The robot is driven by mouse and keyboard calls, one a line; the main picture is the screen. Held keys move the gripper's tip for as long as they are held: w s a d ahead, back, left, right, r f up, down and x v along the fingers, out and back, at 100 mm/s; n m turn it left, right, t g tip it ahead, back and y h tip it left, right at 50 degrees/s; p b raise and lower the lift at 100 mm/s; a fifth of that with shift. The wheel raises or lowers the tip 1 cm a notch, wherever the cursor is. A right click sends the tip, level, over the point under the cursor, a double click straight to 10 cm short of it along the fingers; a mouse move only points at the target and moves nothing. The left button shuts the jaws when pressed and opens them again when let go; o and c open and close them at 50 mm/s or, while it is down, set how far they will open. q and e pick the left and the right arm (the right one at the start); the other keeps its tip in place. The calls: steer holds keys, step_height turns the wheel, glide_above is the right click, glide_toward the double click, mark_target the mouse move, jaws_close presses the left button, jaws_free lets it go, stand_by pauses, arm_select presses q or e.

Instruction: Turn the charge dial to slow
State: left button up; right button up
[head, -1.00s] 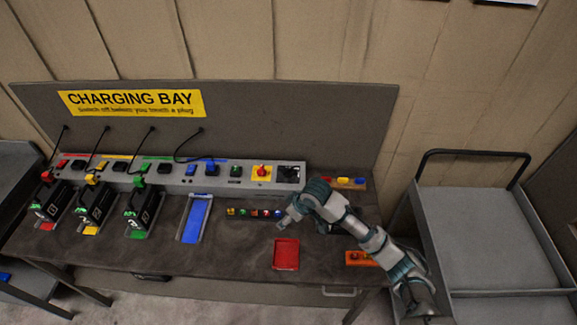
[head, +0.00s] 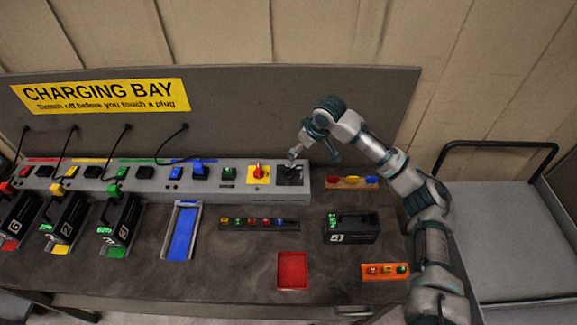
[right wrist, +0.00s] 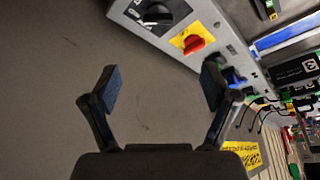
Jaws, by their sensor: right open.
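The charge dial (head: 290,174) is a black knob on a dark square plate at the right end of the grey charging panel (head: 215,190). In the right wrist view the dial (right wrist: 157,14) is at the top, with pale markings on its plate too small to read. My left gripper is out of view.
A red rotary switch (head: 258,172) on a yellow plate sits just left of the dial. Battery 4 (head: 351,229), a red tray (head: 292,271) and a blue tray (head: 182,233) are on the bench. A trolley (head: 510,220) stands at the right.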

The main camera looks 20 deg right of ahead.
mark_target(290, 168)
steer(key=x, duration=1.5)
steer(key=shift+d+f, duration=0.25)
steer(key=shift+d, duration=0.05)
steer(key=shift+w+a+f, duration=0.2)
steer(key=shift+a, duration=0.15)
steer(key=c, duration=0.7)
steer(key=shift+d, duration=0.25)
steer(key=c, duration=0.5)
